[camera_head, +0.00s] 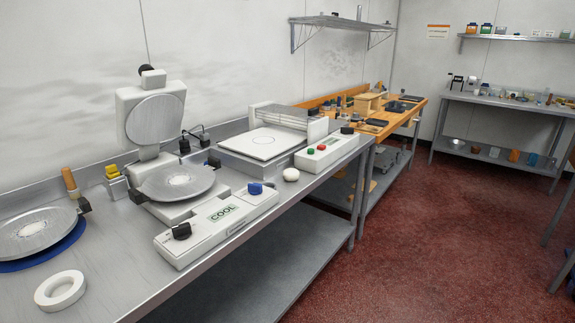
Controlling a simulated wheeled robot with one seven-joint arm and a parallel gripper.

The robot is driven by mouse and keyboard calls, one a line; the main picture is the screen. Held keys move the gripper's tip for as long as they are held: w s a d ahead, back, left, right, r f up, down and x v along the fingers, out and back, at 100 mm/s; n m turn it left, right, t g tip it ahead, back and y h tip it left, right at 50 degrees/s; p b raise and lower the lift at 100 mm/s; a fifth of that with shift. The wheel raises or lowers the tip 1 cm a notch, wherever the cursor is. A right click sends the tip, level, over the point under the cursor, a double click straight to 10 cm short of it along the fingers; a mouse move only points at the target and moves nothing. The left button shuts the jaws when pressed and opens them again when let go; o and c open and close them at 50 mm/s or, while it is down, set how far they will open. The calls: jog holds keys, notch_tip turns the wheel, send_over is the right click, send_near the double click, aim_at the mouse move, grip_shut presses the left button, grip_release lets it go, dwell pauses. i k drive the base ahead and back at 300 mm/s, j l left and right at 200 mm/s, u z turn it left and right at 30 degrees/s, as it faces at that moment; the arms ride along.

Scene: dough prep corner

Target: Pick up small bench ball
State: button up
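A small white, slightly flattened ball (291,175) sits on the steel bench (275,198) near its front edge. It looks like the small bench ball. It stands apart, just left of a white control box with red and green buttons (325,152) and right of a blue knob (255,189). My gripper is not in view.
A press with an open round lid (152,118) and a "COOL" panel (222,213) stands left of the ball. A flat square-topped machine (262,144) is behind it. A white ring (60,291) and round plate (38,233) lie front left. Red floor (420,240) is clear.

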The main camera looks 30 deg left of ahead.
aim_at(289, 174)
jog(key=i+u, duration=0.4)
jog(key=i+l+u, duration=0.15)
jog(key=i+u, duration=0.25)
jog(key=i+l+u, duration=0.2)
jog(key=u, duration=0.25)
jog(key=i+l+u, duration=0.4)
jog(key=k+j, duration=0.05)
